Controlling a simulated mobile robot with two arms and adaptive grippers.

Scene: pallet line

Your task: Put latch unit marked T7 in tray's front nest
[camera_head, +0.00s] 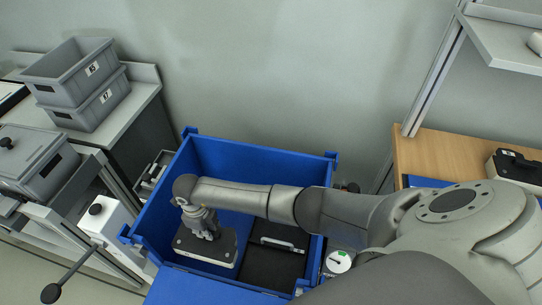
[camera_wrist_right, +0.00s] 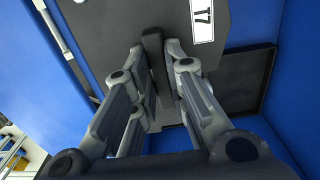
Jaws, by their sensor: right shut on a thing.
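The latch unit marked T7 (camera_head: 198,246) is a dark grey block with a pale lower edge, inside the blue box at its left. Its white T7 label (camera_wrist_right: 203,20) and dark top plate (camera_wrist_right: 110,35) show in the wrist view. My right gripper (camera_head: 208,234) is shut on the unit's black upright grip (camera_wrist_right: 153,50). I cannot tell whether the unit touches the box floor. On the wooden table at right, a blue surface (camera_head: 421,182) may be the tray; my arm hides much of it, and I make out no front nest. My left gripper is not in view.
The blue box (camera_head: 165,200) has high walls around my right gripper. Beside the unit is a dark recess (camera_head: 268,266) with a pale bar (camera_head: 278,243). Another dark unit (camera_head: 514,168) is at the right table. Grey bins (camera_head: 75,72) stand at left.

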